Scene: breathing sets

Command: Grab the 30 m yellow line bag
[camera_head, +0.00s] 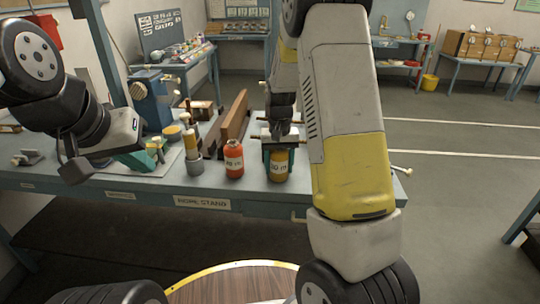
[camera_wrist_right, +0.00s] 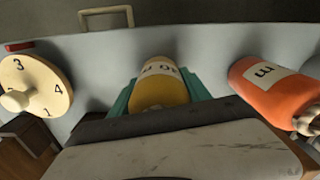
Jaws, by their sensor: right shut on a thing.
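The yellow line bag (camera_head: 279,173), labelled 30 m, stands upright on the blue-grey bench beside the red-orange bag. It also shows in the right wrist view (camera_wrist_right: 158,94), with its label partly upside down. My right gripper (camera_head: 278,157) is over it from above, and its green fingers are shut on the bag's two sides. In the wrist view the fingers press against the yellow body left and right.
A red-orange bag (camera_head: 234,159) stands just left of the yellow one; in the wrist view it is at the right (camera_wrist_right: 271,91). A numbered cream disc (camera_wrist_right: 36,87) is at the wrist view's left. A wooden board (camera_head: 234,118) stands behind. A round wooden-topped stool (camera_head: 232,283) is in front.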

